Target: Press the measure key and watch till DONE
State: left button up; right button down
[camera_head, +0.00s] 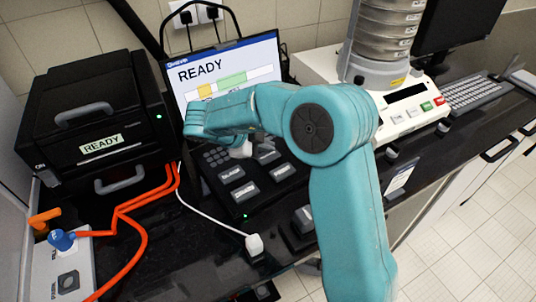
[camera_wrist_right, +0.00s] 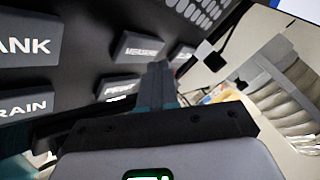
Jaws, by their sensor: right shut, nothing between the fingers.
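The analyser's screen (camera_head: 222,72) reads READY, with an orange and a green block below the word. Its black keypad (camera_head: 240,208) lies in front of the screen. The MEASURE key (camera_wrist_right: 138,46) shows dark with white lettering in the right wrist view. The BLANK key (camera_wrist_right: 25,45), a key ending in RAIN (camera_wrist_right: 28,104) and another key (camera_wrist_right: 118,88) are near it. My right gripper (camera_wrist_right: 163,70) is shut and empty, its tips close to the MEASURE key's lower right; I cannot tell whether they touch anything. My left gripper is out of view.
A black unit (camera_head: 98,118) labelled READY stands left, with orange cables (camera_head: 128,207) beside it. A sieve stack (camera_head: 385,35) on a white base (camera_head: 405,112) stands right, near a keyboard (camera_head: 470,92). A white cable plug (camera_head: 254,244) lies in front of the keypad.

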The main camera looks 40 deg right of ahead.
aim_at(265, 157)
jog(key=shift+f, duration=0.15)
jog(key=shift+f, duration=0.3)
jog(key=shift+f, duration=0.45)
dwell(0.9)
jog(key=shift+r+p, duration=0.1)
jog(key=shift+p, duration=0.3)
jog(key=shift+r+p, duration=0.75)
jog(key=shift+p, duration=0.3)
notch_tip(265, 157, up, 5)
jog(key=p, duration=0.6)
jog(key=shift+r, duration=0.15)
